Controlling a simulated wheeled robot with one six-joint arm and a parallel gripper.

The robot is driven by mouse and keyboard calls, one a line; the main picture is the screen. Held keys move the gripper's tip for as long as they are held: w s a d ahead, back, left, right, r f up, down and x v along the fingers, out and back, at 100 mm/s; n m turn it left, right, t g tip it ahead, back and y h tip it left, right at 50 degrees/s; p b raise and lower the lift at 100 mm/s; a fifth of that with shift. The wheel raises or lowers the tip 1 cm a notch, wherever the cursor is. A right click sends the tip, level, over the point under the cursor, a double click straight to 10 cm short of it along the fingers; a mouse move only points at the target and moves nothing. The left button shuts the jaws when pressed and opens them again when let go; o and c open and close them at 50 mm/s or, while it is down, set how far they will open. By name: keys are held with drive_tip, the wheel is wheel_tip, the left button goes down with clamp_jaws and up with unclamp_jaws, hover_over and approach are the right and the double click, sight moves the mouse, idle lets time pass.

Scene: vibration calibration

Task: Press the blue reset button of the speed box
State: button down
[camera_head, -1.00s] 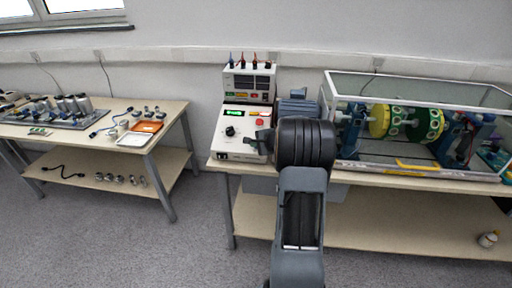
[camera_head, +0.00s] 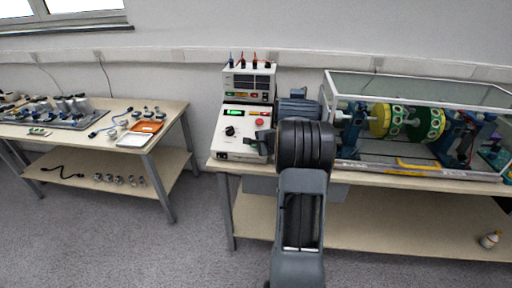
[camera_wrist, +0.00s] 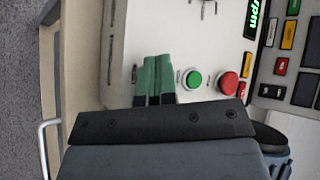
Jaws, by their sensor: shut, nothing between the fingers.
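The speed box (camera_head: 231,146) is a pale box on the right bench, with a lit green display (camera_head: 234,112), a black knob (camera_head: 230,131) and a red button (camera_head: 260,122). The wrist view shows its face close up, with a green button (camera_wrist: 192,79) beside a red button (camera_wrist: 228,83). My gripper (camera_wrist: 157,59) is shut and empty, its green fingers over the box face, left of the green button. In the head view my gripper (camera_head: 263,136) is at the box's right side, partly hidden by my arm. I cannot make out a blue button; the fingers cover part of the face.
A meter unit (camera_head: 249,82) with plugs on top stands behind the speed box. A glass-covered rotor rig (camera_head: 415,165) is close on the right. A second bench (camera_head: 165,120) with parts and trays stands left, with open floor between.

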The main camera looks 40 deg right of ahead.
drive_tip(key=shift+r, duration=0.15)
drive_tip(key=shift+s+a+r, duration=0.2)
drive_tip(key=shift+s+r, duration=0.05)
drive_tip(key=shift+r, duration=0.3)
idle(0.3)
drive_tip(key=r, duration=0.1)
drive_tip(key=s+a+r+p, duration=0.1)
drive_tip(key=r, duration=0.1)
drive_tip(key=r+p, duration=0.1)
drive_tip(key=shift+s+a+r, duration=0.25)
idle(0.9)
